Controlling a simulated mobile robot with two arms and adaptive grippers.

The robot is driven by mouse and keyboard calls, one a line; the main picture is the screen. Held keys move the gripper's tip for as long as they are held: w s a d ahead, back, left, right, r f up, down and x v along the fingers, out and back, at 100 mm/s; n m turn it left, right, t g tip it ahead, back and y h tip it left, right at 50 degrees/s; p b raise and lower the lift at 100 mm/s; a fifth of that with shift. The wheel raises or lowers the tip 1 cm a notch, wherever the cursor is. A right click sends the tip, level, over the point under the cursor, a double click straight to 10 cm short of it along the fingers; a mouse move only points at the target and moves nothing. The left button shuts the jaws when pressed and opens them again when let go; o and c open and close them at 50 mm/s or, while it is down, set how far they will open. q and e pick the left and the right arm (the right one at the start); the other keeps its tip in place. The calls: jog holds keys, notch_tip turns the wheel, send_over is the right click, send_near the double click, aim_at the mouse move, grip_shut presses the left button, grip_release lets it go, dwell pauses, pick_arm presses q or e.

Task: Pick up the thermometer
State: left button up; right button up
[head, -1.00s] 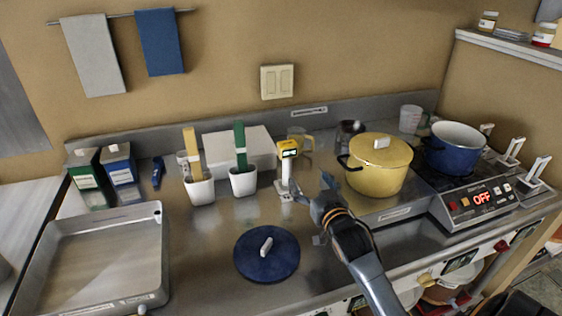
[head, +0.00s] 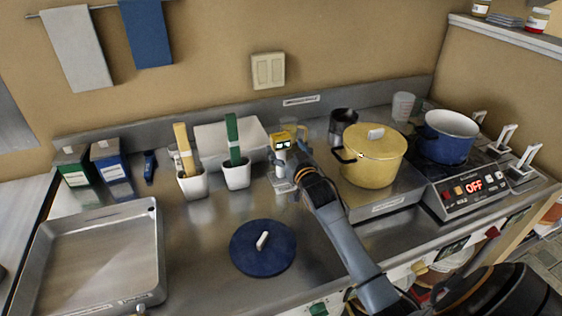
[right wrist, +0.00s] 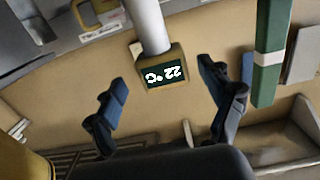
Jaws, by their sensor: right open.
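The thermometer (head: 280,142) stands upright on the counter, with a yellow head, a small dark display and a white stem. In the right wrist view the thermometer (right wrist: 163,70) appears upside down, its display reading 22 °C. My right gripper (head: 291,168) is at the thermometer, its arm coming from the lower right and covering part of the stem and base. In the right wrist view my right gripper (right wrist: 162,78) is open, with one finger on each side of the thermometer head and visible gaps between. My left gripper is not in view.
A yellow lidded pot (head: 372,165) stands close to the right of my gripper. White cups with a green-handled tool (head: 233,140) and a yellow-handled tool (head: 183,148) stand to the left. A blue lid (head: 263,255) lies in front. A blue pot (head: 447,142) sits on the burner.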

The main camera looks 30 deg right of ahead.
aim_at(283, 144)
jog(key=x, duration=0.4)
jog(key=shift+a+r+p, duration=0.15)
jog(key=shift+r+p, duration=0.05)
jog(key=shift+p, duration=0.1)
grip_shut()
